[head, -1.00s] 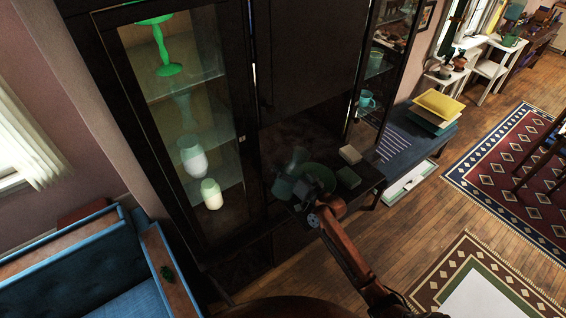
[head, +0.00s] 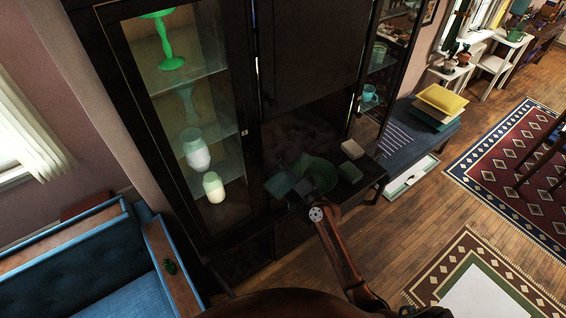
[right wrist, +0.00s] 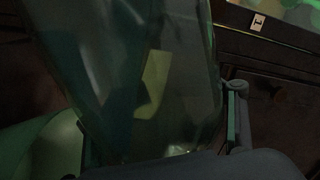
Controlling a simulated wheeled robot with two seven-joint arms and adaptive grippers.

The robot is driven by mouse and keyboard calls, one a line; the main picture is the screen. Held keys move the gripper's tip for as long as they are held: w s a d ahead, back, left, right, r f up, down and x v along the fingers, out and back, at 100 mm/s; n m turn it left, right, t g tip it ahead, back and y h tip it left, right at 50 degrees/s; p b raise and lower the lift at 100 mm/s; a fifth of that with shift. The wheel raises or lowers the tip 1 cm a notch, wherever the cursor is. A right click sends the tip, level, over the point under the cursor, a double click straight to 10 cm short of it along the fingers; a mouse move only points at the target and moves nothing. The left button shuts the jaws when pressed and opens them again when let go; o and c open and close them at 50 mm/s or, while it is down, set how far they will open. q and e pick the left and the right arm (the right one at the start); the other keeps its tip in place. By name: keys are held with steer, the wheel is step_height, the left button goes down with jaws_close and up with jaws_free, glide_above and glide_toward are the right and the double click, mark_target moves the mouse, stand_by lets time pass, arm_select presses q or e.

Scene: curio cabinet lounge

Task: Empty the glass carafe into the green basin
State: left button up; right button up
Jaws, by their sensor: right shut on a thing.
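The glass carafe (right wrist: 140,70) is clear, greenish glass and fills the middle of the right wrist view. My right gripper (right wrist: 160,128) is shut on it, with a finger on each side. In the head view my right gripper (head: 299,189) is at the cabinet's open ledge, dark and small, and the carafe's outline and tilt are hard to make out. The green basin (head: 323,173) sits on the ledge just beyond the gripper, partly hidden. Its green surface also shows at the lower left of the right wrist view (right wrist: 48,153). I cannot tell the carafe's contents. My left gripper is not seen.
A cream block (head: 352,149) and a dark green block (head: 349,172) lie on the ledge right of the basin. A glass-doored cabinet with pale vases (head: 195,148) stands left. A blue bench (head: 425,133) with cushions is at right, a blue sofa (head: 90,270) at lower left.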

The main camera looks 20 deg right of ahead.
step_height(320, 180, down, 2)
steer(key=m, duration=0.3)
steer(key=shift+m+h+b, duration=0.3)
steer(key=shift+b, duration=0.05)
steer(key=shift+d+f+m, duration=0.1)
steer(key=shift+m, duration=0.5)
stand_by(0.5)
steer(key=shift+d+m+t+p, duration=0.1)
steer(key=shift+m+t+p, duration=0.2)
steer(key=shift+m, duration=0.1)
steer(key=shift+w+d+f+m, duration=0.1)
steer(key=shift+d+m, duration=0.1)
steer(key=shift+m, duration=0.5)
stand_by(0.7)
steer(key=shift+d, duration=0.1)
stand_by(0.6)
